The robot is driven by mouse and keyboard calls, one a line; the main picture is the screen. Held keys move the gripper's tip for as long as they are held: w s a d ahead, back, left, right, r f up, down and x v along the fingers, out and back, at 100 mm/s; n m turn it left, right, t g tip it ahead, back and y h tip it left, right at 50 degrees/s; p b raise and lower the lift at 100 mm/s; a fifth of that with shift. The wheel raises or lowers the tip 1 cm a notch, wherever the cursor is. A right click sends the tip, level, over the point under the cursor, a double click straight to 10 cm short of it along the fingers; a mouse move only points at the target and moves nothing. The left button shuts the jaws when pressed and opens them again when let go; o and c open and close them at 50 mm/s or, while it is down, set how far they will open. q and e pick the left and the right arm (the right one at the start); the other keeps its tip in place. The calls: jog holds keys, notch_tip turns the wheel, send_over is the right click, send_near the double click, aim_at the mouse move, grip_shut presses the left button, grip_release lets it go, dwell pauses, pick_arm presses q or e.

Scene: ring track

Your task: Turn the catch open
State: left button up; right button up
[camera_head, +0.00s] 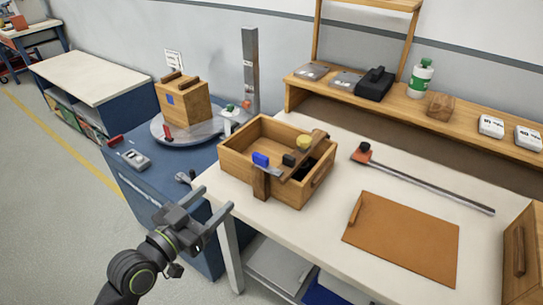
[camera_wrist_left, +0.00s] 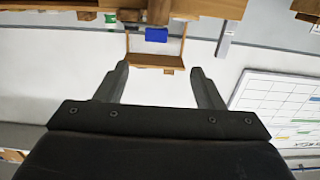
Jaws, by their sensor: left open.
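No part in view can be told for certain to be the catch. An open wooden box (camera_head: 238,168) stands at the left end of the white table. My left gripper (camera_head: 216,199) is open and empty, in the air in front of the table's left edge, apart from the box. In the left wrist view, a blue block (camera_wrist_left: 156,34) and wooden parts show beyond the open fingers (camera_wrist_left: 159,70). My right gripper is out of view.
A wooden block-like box (camera_head: 190,108) stands on a round grey turntable (camera_head: 160,128) on the blue cabinet. A brown board (camera_head: 410,240) and a long metal rod (camera_head: 430,185) lie on the table. A shelf (camera_head: 400,105) with a bottle (camera_head: 421,78) runs along the back.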

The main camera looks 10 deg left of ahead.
pick_arm(q)
jog(key=p, duration=0.2)
send_near(258, 160)
jog(key=x, duration=0.9)
jog(key=shift+w+d+r, duration=0.1)
jog(key=shift+w, duration=0.05)
jog(key=shift+w+d+p, duration=0.25)
jog(key=shift+w+p, duration=0.05)
jog(key=shift+w, duration=0.35)
